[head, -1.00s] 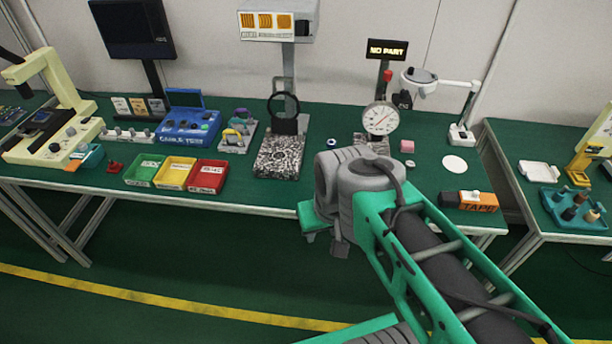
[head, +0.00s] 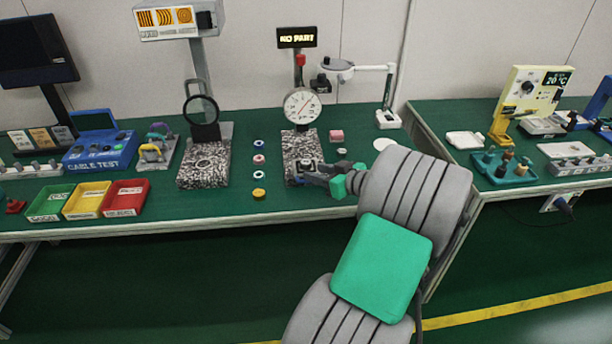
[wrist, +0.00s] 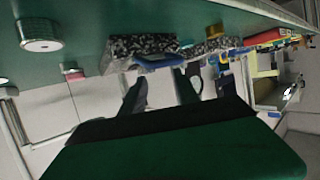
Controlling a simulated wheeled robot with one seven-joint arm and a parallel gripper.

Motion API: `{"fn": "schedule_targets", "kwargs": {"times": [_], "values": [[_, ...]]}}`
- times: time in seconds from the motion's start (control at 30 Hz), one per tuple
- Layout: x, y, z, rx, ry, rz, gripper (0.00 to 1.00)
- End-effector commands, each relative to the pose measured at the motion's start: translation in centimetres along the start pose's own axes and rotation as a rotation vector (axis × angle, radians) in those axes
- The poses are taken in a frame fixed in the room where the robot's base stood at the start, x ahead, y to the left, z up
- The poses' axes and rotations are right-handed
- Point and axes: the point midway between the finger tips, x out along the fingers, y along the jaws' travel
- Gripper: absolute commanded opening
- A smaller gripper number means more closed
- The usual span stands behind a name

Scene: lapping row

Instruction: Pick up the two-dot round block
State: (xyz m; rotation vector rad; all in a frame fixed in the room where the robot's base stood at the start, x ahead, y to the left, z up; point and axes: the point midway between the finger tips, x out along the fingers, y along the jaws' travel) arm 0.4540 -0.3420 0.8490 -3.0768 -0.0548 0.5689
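I cannot pick out the two-dot round block for sure, as no dots are readable. In the wrist view, a pale grey round block (wrist: 40,34) shows near the top left on the green bench. In the head view, small round pieces stand in a column: a blue-and-white one (head: 258,143), a red-and-white one (head: 258,159), a white one (head: 258,175) and a yellow one (head: 259,193). My gripper (head: 313,178) is at the front of the speckled gauge base, right of that column.
The dial gauge (head: 302,105) stands just behind my gripper on its speckled base (head: 291,147). A pink block (head: 336,136) and a white disc (head: 384,144) lie to its right. A ring-topped stand (head: 202,110) and colored bins (head: 125,197) are to the left.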

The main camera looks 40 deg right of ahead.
Motion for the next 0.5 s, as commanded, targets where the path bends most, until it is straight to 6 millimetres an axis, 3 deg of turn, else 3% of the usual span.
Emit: {"fn": "schedule_targets", "kwargs": {"times": [0.03,0.17,0.5], "values": [[-0.7,1.3,0.6,0.003,0.031,0.024,0.37],[-1.0,2.4,0.5,-0.002,0.069,0.046,0.37],[4.3,2.7,-0.3,-0.004,0.067,0.042,0.37]]}}
